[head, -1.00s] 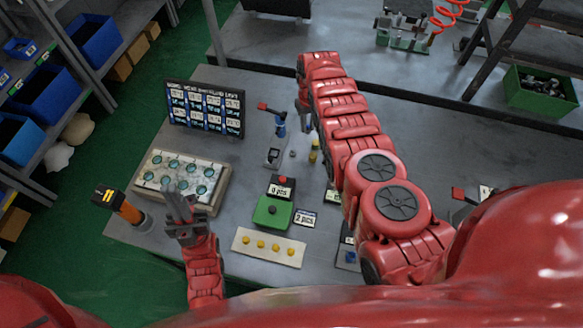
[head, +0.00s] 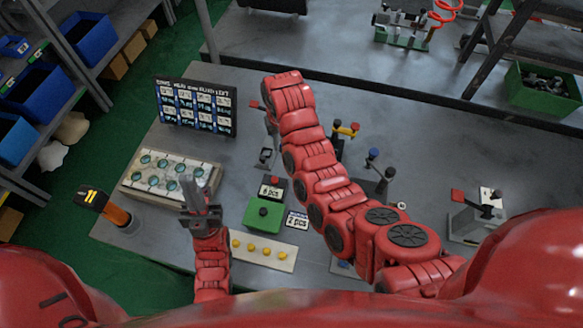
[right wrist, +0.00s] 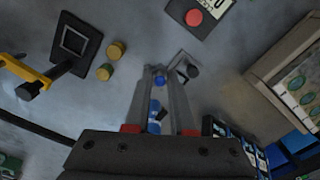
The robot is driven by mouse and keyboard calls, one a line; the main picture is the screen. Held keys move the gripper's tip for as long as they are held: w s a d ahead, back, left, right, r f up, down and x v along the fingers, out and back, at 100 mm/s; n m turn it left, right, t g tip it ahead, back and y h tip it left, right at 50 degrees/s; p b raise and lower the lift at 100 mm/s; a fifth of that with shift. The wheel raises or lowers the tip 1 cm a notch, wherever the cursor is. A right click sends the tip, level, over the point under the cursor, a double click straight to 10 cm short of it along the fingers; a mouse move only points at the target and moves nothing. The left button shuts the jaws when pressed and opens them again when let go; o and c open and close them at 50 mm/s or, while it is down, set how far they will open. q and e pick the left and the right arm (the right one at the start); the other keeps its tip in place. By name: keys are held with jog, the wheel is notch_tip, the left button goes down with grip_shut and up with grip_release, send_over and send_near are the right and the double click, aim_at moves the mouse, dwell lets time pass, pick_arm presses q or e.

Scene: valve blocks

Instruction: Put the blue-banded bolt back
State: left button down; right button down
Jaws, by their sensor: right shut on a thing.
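My right gripper (right wrist: 160,95) points away from the camera in the right wrist view. Blue parts (right wrist: 155,108) show between its close-set fingers, and it is shut on what looks like the blue-banded bolt. The bolt's full shape is hidden by the fingers. In the head view my right arm covers this gripper. A small grey stand (head: 265,158) is close by, also visible beside the fingertips in the wrist view. Two short yellow-topped pieces (right wrist: 105,72) stand on the table, apart from the gripper. My left gripper (head: 200,200) points up near the tray; its finger gap is unclear.
A tray with round greenish inserts (head: 125,186) lies on the left, with a label board (head: 196,107) behind it. A green box with a button (head: 263,214) and a strip with yellow dots (head: 287,257) lie in front. A yellow-handled stand (head: 346,130) stands right of my arm.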

jog(key=shift+s+a+r, duration=0.15)
jog(key=shift+s+a, duration=0.05)
jog(key=shift+s, duration=0.1)
jog(key=shift+s+f, duration=0.1)
jog(key=shift+f, duration=0.15)
notch_tip(320, 180, down, 5)
jog(key=shift+f+p, duration=0.2)
jog(key=shift+p, duration=0.25)
jog(key=shift+f+p, duration=0.3)
jog(key=shift+f, duration=0.3)
notch_tip(320, 180, down, 2)
jog(key=shift+f+p, duration=0.25)
jog(key=shift+p, duration=0.05)
jog(key=shift+f, duration=0.1)
